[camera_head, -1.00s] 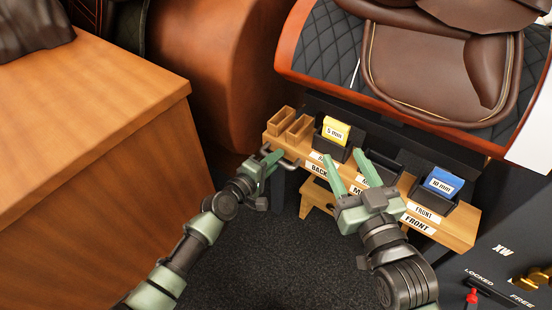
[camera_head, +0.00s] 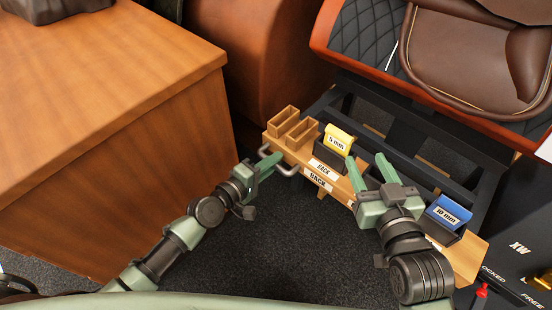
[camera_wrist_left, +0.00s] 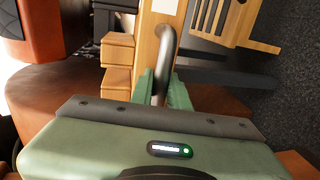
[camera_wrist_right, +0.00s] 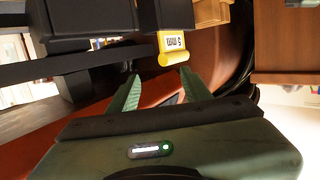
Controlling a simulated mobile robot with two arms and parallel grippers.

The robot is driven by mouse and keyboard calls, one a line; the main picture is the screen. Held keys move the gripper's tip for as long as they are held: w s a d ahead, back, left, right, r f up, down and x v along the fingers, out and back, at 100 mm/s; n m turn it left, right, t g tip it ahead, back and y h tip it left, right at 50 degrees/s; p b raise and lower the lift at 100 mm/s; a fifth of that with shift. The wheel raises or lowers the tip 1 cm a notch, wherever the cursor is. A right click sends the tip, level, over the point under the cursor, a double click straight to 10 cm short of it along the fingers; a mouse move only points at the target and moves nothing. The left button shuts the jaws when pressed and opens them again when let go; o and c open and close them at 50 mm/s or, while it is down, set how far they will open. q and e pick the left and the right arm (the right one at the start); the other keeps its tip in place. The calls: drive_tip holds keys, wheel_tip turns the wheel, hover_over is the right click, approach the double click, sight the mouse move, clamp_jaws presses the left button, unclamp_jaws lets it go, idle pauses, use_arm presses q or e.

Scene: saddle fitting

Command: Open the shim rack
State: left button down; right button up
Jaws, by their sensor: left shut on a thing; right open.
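The wooden shim rack (camera_head: 300,157) stands drawn out from under the saddle bench, with dark rails showing behind it. My left gripper (camera_head: 269,166) is shut on its grey metal handle (camera_head: 286,171) at the left end; the handle also shows between the fingers in the left wrist view (camera_wrist_left: 167,45). My right gripper (camera_head: 370,170) is open and empty above the middle of the rack, hiding its middle part. A yellow 5 mm shim (camera_head: 338,139) sits in a black holder, and a blue 10 mm shim (camera_head: 449,211) sits in another at the right.
A wooden cabinet (camera_head: 120,150) stands at the left. The brown saddle (camera_head: 465,60) lies on the bench at the upper right. The dark floor (camera_head: 290,240) before the rack is clear.

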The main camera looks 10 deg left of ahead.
use_arm(q)
drive_tip(key=c, duration=1.4)
unclamp_jaws()
use_arm(e)
drive_tip(key=shift+s+d+f+g+h, duration=0.1)
drive_tip(key=shift+s+f+g+h, duration=0.15)
drive_tip(key=shift+f, duration=0.25)
drive_tip(key=shift+s+d+f+g+h, duration=0.1)
drive_tip(key=shift+s+f+g, duration=0.05)
drive_tip(key=shift+f+g, duration=0.3)
use_arm(q)
drive_tip(key=v, duration=0.8)
drive_tip(key=shift+f, duration=0.1)
use_arm(e)
drive_tip(key=shift+f, duration=0.1)
